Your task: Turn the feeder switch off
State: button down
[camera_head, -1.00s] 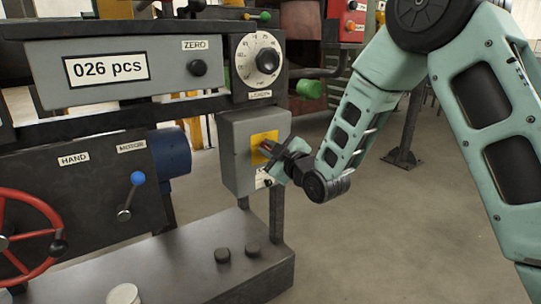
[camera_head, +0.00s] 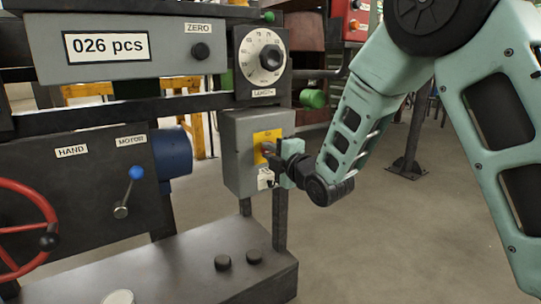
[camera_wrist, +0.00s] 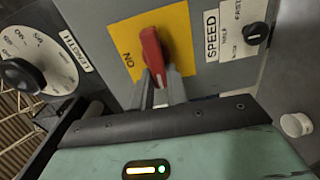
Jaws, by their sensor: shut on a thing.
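The feeder switch is a red handle on a yellow plate (camera_head: 266,136) on the front of a grey box (camera_head: 240,160). In the wrist view the red handle (camera_wrist: 151,50) stands in front of the yellow plate (camera_wrist: 182,38), and the word ON shows at its left. My gripper (camera_wrist: 160,85) is shut on the red handle, with one finger at each side of its lower end. In the head view my gripper (camera_head: 277,158) is at the box front and hides most of the handle. No OFF label is visible.
A SPEED knob (camera_wrist: 254,32) sits beside the switch, and the LENGTH dial (camera_head: 262,55) is above the box. A HAND/MOTOR lever with a blue ball (camera_head: 136,173) and a red handwheel (camera_head: 50,241) are at left. Open floor (camera_head: 350,240) lies at right.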

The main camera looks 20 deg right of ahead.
jog(key=shift+f+n, duration=0.15)
jog(key=shift+n, duration=0.15)
dwell(0.4)
jog(key=c, duration=1.4)
grip_release()
jog(key=shift+s, duration=0.15)
jog(key=b+v, duration=0.4)
jog(key=v, duration=0.7)
jog(key=shift+s+d+b, duration=0.15)
jog(key=shift+s+b, duration=0.15)
jog(key=shift+s, duration=0.05)
